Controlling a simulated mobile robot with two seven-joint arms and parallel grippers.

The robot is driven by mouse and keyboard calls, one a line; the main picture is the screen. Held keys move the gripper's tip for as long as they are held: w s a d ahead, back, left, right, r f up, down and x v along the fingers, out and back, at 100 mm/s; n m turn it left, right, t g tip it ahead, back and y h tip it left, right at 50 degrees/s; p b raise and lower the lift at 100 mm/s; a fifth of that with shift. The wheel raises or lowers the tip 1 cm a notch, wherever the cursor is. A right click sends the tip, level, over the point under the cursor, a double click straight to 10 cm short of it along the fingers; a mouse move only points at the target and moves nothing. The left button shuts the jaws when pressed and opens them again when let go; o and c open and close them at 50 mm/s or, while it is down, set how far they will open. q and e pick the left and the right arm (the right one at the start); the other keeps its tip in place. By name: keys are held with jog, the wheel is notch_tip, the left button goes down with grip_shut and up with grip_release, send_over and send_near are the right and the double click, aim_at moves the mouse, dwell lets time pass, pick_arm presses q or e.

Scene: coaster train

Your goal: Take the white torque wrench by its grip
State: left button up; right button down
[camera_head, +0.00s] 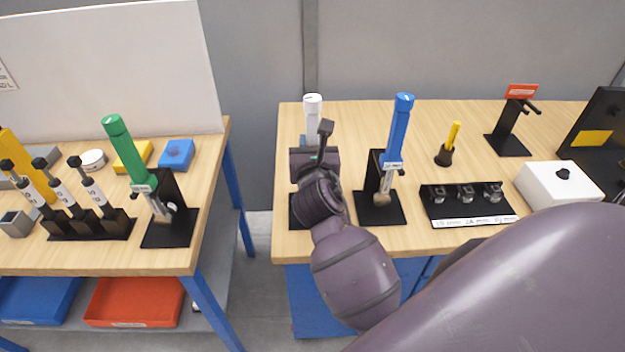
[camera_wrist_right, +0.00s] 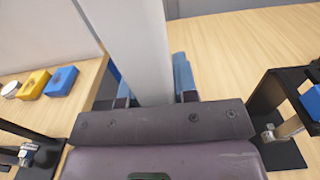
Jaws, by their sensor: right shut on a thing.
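The white torque wrench (camera_head: 312,104) stands upright at the left end of the right-hand workbench. Only the top of its grip shows above my gripper in the head view. My right gripper (camera_head: 313,141) is shut on the white grip. In the right wrist view the grip (camera_wrist_right: 142,50) rises as a broad pale bar by a blue finger pad (camera_wrist_right: 183,76). The lower part of the wrench is hidden by my gripper and wrist. Its black stand (camera_head: 297,215) is mostly hidden too. My left gripper is not in view.
A blue torque wrench (camera_head: 402,118) stands in its black stand (camera_head: 380,212) close to the right. A yellow-handled tool (camera_head: 454,135), a black socket tray (camera_head: 470,207) and a white box (camera_head: 560,185) are further right. A green torque wrench (camera_head: 119,140) stands on the left-hand bench.

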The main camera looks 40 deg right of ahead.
aim_at(313, 139)
dwell(0.8)
jog(key=shift+r, duration=0.1)
jog(key=shift+r, duration=0.1)
jog(key=shift+r, duration=0.55)
jog(key=shift+r+p, duration=0.5)
jog(key=shift+r, duration=0.7)
jog(key=shift+s+a+f, duration=0.1)
jog(key=shift+s+a, duration=0.2)
jog(key=shift+s, duration=0.2)
jog(key=b+v, duration=0.1)
jog(key=v, duration=1.6)
